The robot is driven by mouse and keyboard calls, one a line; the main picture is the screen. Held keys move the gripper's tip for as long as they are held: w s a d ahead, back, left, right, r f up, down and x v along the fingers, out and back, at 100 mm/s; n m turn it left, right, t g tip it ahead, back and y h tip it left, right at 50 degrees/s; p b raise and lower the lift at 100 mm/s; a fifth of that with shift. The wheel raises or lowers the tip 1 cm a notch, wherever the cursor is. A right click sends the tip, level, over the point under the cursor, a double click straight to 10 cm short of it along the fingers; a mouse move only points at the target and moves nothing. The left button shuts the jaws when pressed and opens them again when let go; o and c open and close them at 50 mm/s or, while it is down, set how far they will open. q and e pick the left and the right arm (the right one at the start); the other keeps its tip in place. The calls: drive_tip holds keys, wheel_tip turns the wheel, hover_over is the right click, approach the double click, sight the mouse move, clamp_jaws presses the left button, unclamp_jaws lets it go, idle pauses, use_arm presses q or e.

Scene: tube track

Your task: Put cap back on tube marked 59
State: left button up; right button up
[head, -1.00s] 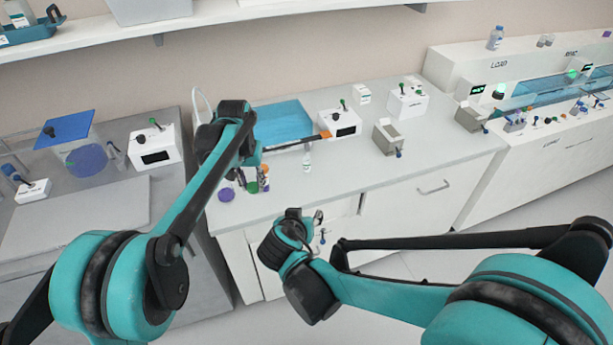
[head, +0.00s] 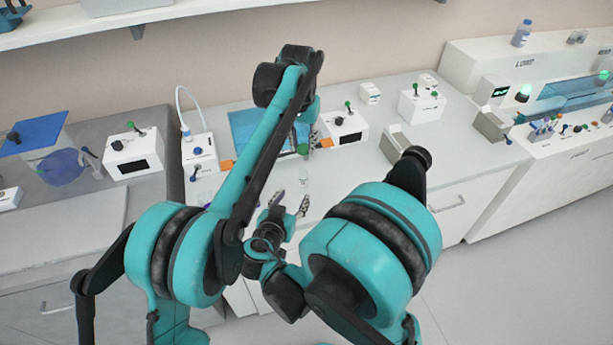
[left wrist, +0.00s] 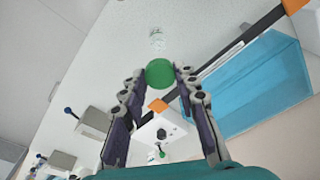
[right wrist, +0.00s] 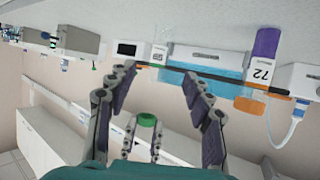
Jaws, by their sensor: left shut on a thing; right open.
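My left gripper (head: 305,145) is shut on a green cap (left wrist: 160,72), held above the counter. The cap also shows in the right wrist view (right wrist: 147,120), between the left fingers. A small clear tube (head: 303,178) stands on the counter below it; it shows beyond the cap in the left wrist view (left wrist: 157,38). My right gripper (head: 291,201) is open and empty, low near the counter's front edge. A purple-capped tube (right wrist: 264,60) marked 72 shows large in the right wrist view.
The counter's right front is clear.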

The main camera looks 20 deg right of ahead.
sight(302, 184)
drive_tip(key=shift+s+a+r, duration=0.15)
drive_tip(key=shift+s, duration=0.05)
drive_tip(key=x, duration=1.2)
clamp_jaws()
